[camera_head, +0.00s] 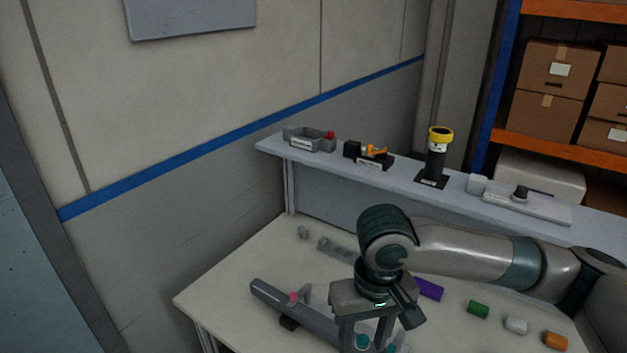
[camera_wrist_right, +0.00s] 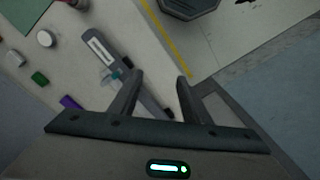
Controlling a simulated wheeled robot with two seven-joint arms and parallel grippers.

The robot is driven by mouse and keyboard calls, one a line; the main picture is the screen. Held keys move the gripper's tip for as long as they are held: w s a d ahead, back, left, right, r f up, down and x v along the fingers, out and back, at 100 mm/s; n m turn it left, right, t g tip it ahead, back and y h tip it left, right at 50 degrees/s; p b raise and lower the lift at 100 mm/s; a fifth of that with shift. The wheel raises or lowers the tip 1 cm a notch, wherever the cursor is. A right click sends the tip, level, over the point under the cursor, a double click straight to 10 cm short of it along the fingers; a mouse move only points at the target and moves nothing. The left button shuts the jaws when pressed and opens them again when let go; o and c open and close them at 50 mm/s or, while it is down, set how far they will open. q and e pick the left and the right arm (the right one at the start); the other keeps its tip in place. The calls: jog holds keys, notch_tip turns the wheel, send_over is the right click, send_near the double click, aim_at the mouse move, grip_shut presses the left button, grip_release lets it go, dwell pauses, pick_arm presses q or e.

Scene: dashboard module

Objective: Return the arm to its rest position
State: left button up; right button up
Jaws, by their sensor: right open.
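My right arm comes in from the right in the head view, and its gripper (camera_head: 367,338) points down over the table. In the right wrist view the right gripper (camera_wrist_right: 160,85) has its two fingers apart, with nothing held between them. A long dark grey dashboard module (camera_head: 315,315) lies on the table, with a pink part and teal parts on it. It also shows in the right wrist view (camera_wrist_right: 125,68), passing beneath and between the fingers. The gripper hides part of the module in the head view. My left gripper is not in view.
The white table (camera_head: 228,287) carries a purple block (camera_head: 429,289), a green block (camera_head: 478,309), a white block (camera_head: 516,324) and an orange block (camera_head: 556,341).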

jog(key=s+a+f+n+t+y, duration=0.2)
jog(key=s+a+f+y, duration=0.2)
jog(key=a+f+y, duration=0.5)
jog(key=s+d+f+m+t+h, duration=0.1)
jog(key=s+d+f+h, duration=0.4)
jog(key=s+d+f, duration=0.45)
jog(key=s+d+f+m+t+h, duration=0.15)
jog(key=s+d+f+h, duration=0.35)
jog(key=d, duration=0.8)
jog(key=s+f+g+b, duration=0.25)
jog(key=f+b, duration=0.55)
jog(key=f, duration=3)
pick_arm(q)
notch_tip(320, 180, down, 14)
jog(key=b, duration=0.6)
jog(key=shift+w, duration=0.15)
pick_arm(e)
jog(key=s+d+f, duration=0.1)
jog(key=s+f, duration=0.8)
jog(key=f, duration=0.2)
jog(key=s+d+f+g, duration=0.1)
jog(key=s+d+f, duration=0.1)
jog(key=s+f, duration=0.7)
notch_tip(320, 180, down, 3)
jog(key=shift+s+d+f+y, duration=0.15)
jog(key=shift+s+d+y, duration=0.1)
jog(key=shift+s+y, duration=0.05)
